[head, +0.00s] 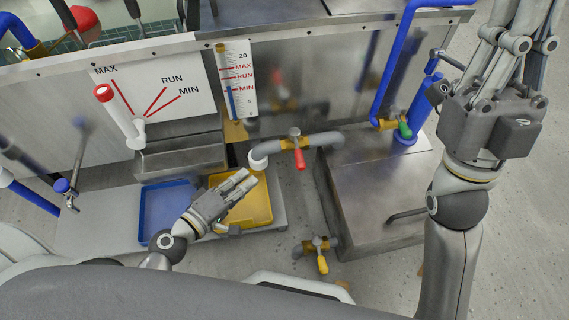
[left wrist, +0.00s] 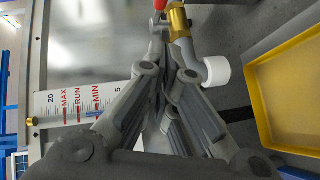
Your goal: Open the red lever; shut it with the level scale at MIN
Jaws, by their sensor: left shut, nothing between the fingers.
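The red lever (head: 299,157) sits on a brass valve (head: 294,142) in a grey pipe, its handle lying across the pipe. A bit of the red lever (left wrist: 159,4) shows at the top edge of the left wrist view. The level scale (head: 245,68) has MAX, RUN and MIN lines; its blue column (head: 230,103) tops out close to MIN. My left gripper (head: 250,179) is shut and empty, beside the white pipe outlet (head: 258,161) and left of the red lever, apart from it in the head view. My right gripper (head: 518,28) is raised at the upper right, its opening unclear.
A metal box (head: 375,190) stands right of the red lever. Green (head: 404,129) and yellow (head: 322,264) levers are nearby. A white dial board (head: 185,75) is at the left.

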